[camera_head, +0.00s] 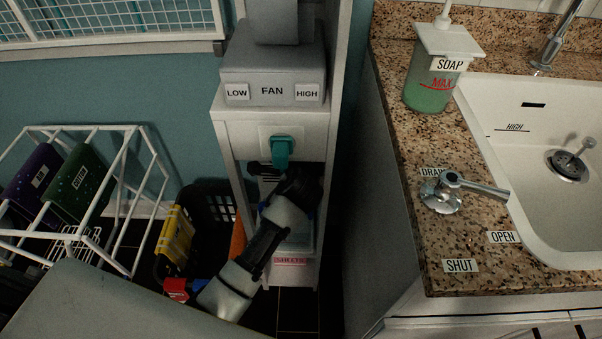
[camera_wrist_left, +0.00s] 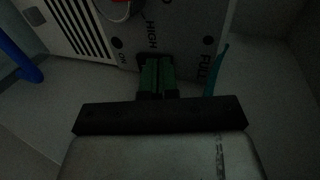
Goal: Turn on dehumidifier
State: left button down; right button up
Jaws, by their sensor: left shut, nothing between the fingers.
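A pale panel with dark vent slots (camera_wrist_left: 75,28) and the words ON, HIGH and FULL fills the top of the left wrist view; it looks like the dehumidifier. My left gripper (camera_wrist_left: 157,72) is shut and empty, its green fingertips at the panel between HIGH and FULL. I cannot tell whether they touch it. Any button behind the fingertips is hidden. In the head view my left arm reaches up into the narrow white shelf unit (camera_head: 228,130), below the fan box; the fingertips and the panel cannot be made out there. My right gripper is not in view.
A grey FAN box (camera_head: 272,75) sits on the shelf unit above a teal lever (camera_head: 282,150). A white drying rack (camera_head: 120,190) and black basket (camera_head: 210,215) stand left. The granite counter (camera_head: 410,130) is right. A blue tube (camera_wrist_left: 22,62) and teal strip (camera_wrist_left: 216,72) flank the panel.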

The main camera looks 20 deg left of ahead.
pick_arm(q)
jog(key=s+d, duration=0.3)
jog(key=s, duration=0.8)
jog(key=shift+s+d+f+p, duration=0.2)
jog(key=shift+s+p, duration=0.1)
jog(key=shift+s, duration=0.05)
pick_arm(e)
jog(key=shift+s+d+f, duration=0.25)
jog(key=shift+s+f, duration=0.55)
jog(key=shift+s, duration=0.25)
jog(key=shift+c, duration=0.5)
